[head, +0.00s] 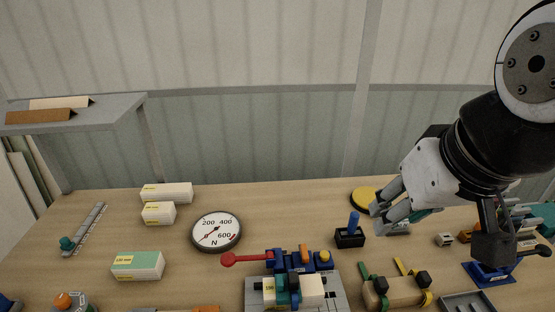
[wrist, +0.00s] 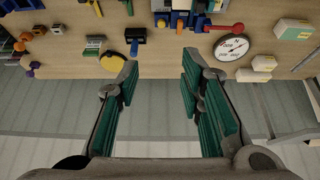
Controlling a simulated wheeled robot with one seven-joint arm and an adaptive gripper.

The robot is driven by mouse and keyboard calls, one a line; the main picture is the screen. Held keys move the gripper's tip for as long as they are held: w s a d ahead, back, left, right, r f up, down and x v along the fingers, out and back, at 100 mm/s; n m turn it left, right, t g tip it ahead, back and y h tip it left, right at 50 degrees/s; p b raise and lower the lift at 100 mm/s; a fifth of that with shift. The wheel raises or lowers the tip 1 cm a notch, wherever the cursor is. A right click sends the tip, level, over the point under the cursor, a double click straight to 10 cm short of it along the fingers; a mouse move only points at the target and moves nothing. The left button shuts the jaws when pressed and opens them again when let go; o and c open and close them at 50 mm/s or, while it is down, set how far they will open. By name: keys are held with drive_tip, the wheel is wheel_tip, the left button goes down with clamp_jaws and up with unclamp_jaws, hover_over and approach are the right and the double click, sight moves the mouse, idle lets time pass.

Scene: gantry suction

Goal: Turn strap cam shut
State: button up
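A tan block (head: 397,293) with a green strap (head: 366,275) and a yellow strap (head: 427,299) sits at the front, right of centre, in the head view. Black cam-like pieces (head: 422,278) sit on top of it. I cannot tell whether the cams are open or shut. My gripper (head: 383,215) is above the back of the table, behind and above the strapped block and apart from it. In the wrist view my gripper (wrist: 160,75) is open, with nothing between its green-padded fingers. The strapped block is not clear in that view.
A grey fixture (head: 338,292) with blue, teal and white parts and a red-knobbed lever (head: 230,259) stands left of the block. A black box with a blue handle (head: 349,236) and a yellow disc (head: 364,198) lie behind. A round gauge (head: 216,232) is farther left.

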drive_tip(key=w+a+f+g, duration=0.1)
drive_tip(key=w+f+g, duration=0.1)
drive_tip(key=w, duration=0.7)
drive_tip(key=g+p, duration=0.2)
drive_tip(key=g, duration=0.1)
hover_over(305, 251)
wheel_tip(305, 251, down, 19)
wheel_tip(305, 251, down, 14)
drive_tip(key=shift+w+f+p, duration=0.1)
drive_tip(key=shift+p, duration=0.7)
drive_tip(key=shift+c, duration=0.6)
clamp_jaws()
